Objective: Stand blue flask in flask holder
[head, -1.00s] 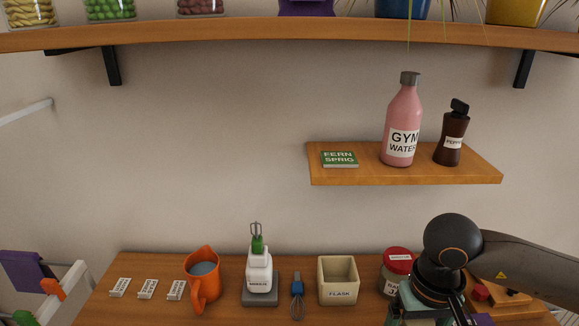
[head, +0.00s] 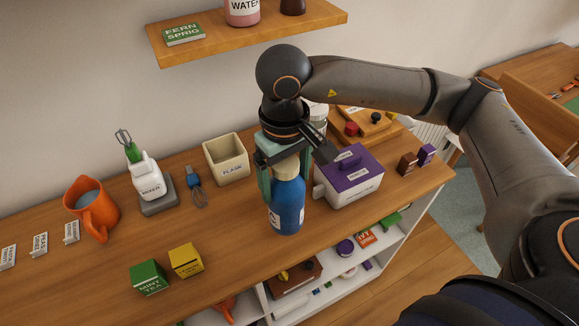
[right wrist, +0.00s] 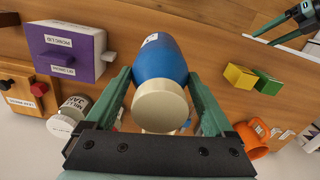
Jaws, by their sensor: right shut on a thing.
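The blue flask (head: 289,207), with a cream cap and a white label, is upright near the counter's front edge in the head view. My right gripper (head: 284,185) is shut on it from above, one finger on each side. I cannot tell whether its base touches the counter. The right wrist view shows the flask (right wrist: 160,62) cap-first between the fingers. The flask holder (head: 226,170), an open cream box marked FLASK, stands behind and left of the flask, and looks empty. My left gripper (right wrist: 270,38) shows at the right wrist view's upper right, its fingers apart and empty.
A purple-and-white box (head: 352,177) stands close to the flask's right. Yellow (head: 186,260) and green (head: 149,277) boxes sit front left. The counter between them and the flask is clear.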

